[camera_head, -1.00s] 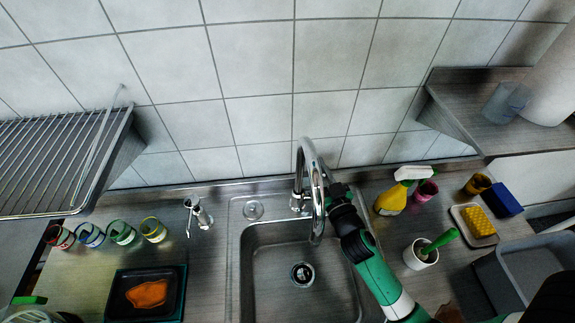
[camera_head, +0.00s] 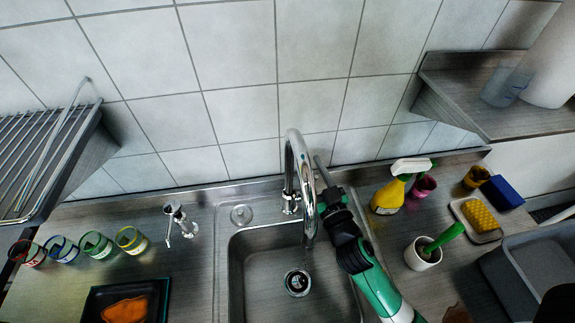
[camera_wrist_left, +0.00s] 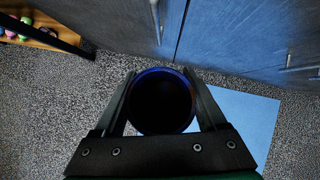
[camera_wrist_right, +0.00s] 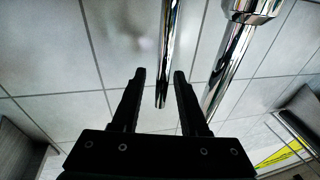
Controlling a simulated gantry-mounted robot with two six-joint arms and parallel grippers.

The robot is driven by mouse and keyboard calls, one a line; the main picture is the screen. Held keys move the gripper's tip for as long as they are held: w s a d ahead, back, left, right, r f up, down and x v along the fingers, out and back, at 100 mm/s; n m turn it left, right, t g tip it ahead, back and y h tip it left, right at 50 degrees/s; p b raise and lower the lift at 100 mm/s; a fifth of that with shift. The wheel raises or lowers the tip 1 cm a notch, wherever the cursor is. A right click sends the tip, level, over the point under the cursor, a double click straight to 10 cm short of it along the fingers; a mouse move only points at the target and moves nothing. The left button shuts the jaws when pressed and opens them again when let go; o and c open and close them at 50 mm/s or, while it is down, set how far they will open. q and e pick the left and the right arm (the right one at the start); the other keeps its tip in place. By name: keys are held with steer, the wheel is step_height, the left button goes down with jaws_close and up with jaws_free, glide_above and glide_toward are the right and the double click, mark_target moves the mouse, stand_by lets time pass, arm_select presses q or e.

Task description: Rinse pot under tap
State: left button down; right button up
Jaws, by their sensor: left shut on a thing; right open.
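The chrome tap (camera_head: 302,170) arches over the steel sink (camera_head: 262,265), with the drain visible below. My right gripper (camera_head: 322,172) is just right of and behind the tap's arch, partly hidden. In the right wrist view my right gripper (camera_wrist_right: 159,75) is open, with a thin chrome rod (camera_wrist_right: 168,45) showing between its fingers; contact is not clear. A thicker chrome part (camera_wrist_right: 232,65) is to the right. In the left wrist view my left gripper (camera_wrist_left: 163,85) is shut on a dark round pot (camera_wrist_left: 163,104) with a bluish rim, above the floor. Its inside is too dark to read.
Several glass jars (camera_head: 95,245) and a dark tray (camera_head: 88,308) with an orange cloth stand left of the sink. A yellow spray bottle (camera_head: 388,197), a white cup (camera_head: 420,255), a sponge dish (camera_head: 470,230) and a grey bin (camera_head: 520,260) are right. A blue mat (camera_wrist_left: 235,125) lies on the floor.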

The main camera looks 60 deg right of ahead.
arm_select(q)
steer(key=shift+f, duration=0.2)
arm_select(e)
steer(key=shift+s+a+f, duration=0.15)
steer(key=shift+s+a, duration=0.05)
steer(key=shift+s, duration=0.05)
arm_select(q)
step_height(320, 180, down, 2)
steer(key=b, duration=0.2)
steer(key=shift+f+b, duration=0.15)
steer(key=shift+b, duration=0.2)
arm_select(e)
steer(key=v, duration=0.6)
steer(key=shift+s+a, duration=0.25)
steer(key=shift+s, duration=0.15)
